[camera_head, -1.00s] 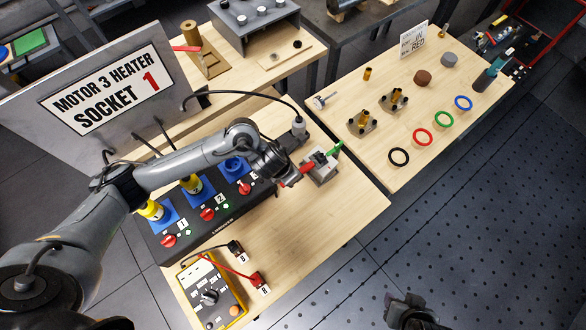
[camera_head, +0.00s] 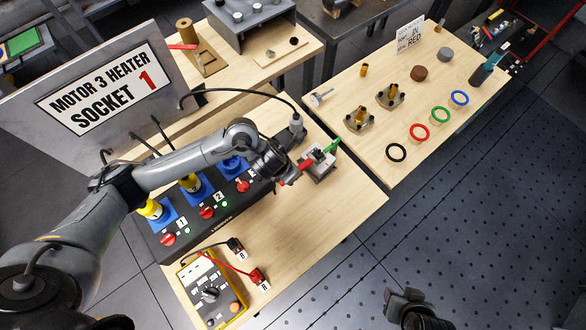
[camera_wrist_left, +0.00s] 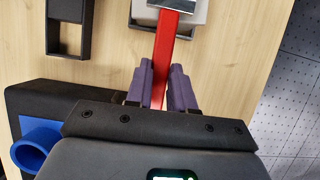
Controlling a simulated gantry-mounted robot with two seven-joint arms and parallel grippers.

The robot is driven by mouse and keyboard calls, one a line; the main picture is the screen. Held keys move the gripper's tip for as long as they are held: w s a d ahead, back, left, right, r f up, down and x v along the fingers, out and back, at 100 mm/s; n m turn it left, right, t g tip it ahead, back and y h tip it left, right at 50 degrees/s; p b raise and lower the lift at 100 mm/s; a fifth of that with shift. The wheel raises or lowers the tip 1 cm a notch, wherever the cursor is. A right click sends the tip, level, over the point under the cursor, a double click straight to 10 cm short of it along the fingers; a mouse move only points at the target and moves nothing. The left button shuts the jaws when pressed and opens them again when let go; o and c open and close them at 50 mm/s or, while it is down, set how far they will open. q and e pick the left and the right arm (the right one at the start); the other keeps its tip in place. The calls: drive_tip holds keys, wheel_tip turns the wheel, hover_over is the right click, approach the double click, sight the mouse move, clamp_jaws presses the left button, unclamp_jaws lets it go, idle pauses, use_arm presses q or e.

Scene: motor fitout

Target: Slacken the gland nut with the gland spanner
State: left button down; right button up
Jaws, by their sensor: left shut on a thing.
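My left gripper (camera_head: 283,178) is shut on the red handle (camera_wrist_left: 165,75) of a tool, taken to be the gland spanner. In the left wrist view the handle runs between both purple fingers to a metal part at a grey block. The grey block (camera_head: 319,171) stands on the near table, with a green handle (camera_head: 332,147) on its far side. I cannot tell whether the tool is free of the block. A grey cable fitting (camera_head: 296,123) with a black cable is behind the gripper; I cannot make out a gland nut on it. My right gripper (camera_head: 408,308) hangs at the bottom, its jaws unclear.
A black socket box (camera_head: 215,226) with blue sockets lies below my left arm. A yellow meter (camera_head: 211,293) with leads stands at the table's front. The right table (camera_head: 365,140) holds coloured rings and brass fittings. The near table's right part is clear.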

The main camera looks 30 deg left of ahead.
use_arm(q)
drive_tip(key=shift+s+a, duration=0.1)
drive_tip(key=shift+s, duration=0.05)
drive_tip(key=shift+s+a, duration=0.4)
drive_tip(key=shift+s, duration=0.45)
drive_tip(key=shift+s+a, duration=0.35)
drive_tip(key=shift+s, duration=0.45)
drive_tip(key=shift+r, duration=0.1)
drive_tip(key=shift+r+p, duration=0.9)
drive_tip(key=shift+p, duration=0.05)
drive_tip(key=shift+r+p, duration=1.75)
drive_tip(key=shift+r, duration=0.3)
